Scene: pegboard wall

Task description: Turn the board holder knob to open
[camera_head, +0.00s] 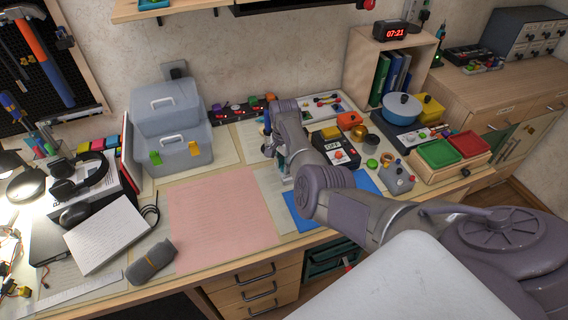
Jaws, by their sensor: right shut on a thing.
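My right arm reaches in from the right and across the desk. My right gripper (272,150) is low over the desk, left of the small device marked OFF, and is mostly hidden by its own wrist. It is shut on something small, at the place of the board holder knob. The knob itself is hidden behind the gripper and cannot be made out. A bit of teal (283,164) shows beside the fingers; I cannot tell whether it is part of the board holder. My left gripper is not in view.
A grey toolbox (180,125) stands at the back left. A pink mat (225,215) lies clear at the front middle. A device marked OFF (338,150) and a blue pot (402,108) stand to the right. A notebook (107,235) and headphones (85,177) lie left.

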